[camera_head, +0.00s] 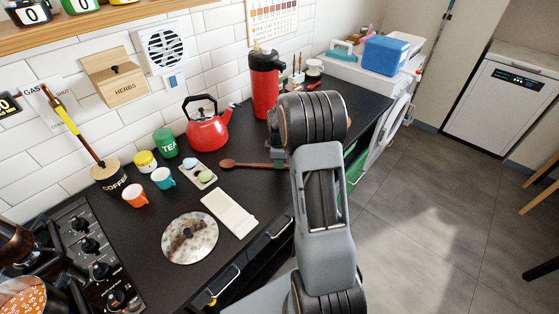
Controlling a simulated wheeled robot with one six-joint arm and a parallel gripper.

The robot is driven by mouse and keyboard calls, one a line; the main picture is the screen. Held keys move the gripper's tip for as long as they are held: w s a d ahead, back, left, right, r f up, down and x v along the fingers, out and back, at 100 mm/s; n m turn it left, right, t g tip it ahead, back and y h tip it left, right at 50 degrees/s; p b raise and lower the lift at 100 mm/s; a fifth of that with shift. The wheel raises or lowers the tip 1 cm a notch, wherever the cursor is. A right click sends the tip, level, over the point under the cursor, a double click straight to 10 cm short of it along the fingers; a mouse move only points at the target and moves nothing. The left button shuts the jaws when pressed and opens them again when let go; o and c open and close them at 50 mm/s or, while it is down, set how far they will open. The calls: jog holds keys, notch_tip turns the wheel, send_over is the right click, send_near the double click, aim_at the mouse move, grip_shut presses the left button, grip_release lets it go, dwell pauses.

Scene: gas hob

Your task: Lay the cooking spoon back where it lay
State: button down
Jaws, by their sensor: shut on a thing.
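The brown wooden cooking spoon (240,164) is in the middle of the head view, over the black worktop (262,192). Its bowl points left, and its handle runs right to my gripper (279,158). My gripper is shut on the handle. My arm hides most of the gripper and the handle's far end. I cannot tell whether the spoon touches the worktop or is held just above it.
A red kettle (207,128) and a red flask (265,85) stand behind the spoon. A small tray (207,184) with egg-like items, a white folded cloth or board (230,213) and a round lid (189,238) lie nearer. Cups and the hob (95,262) are left.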

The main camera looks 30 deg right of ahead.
jog(key=c, duration=1)
grip_release()
jog(key=shift+c, duration=0.2)
notch_tip(320, 180, up, 14)
jog(key=shift+f, duration=0.1)
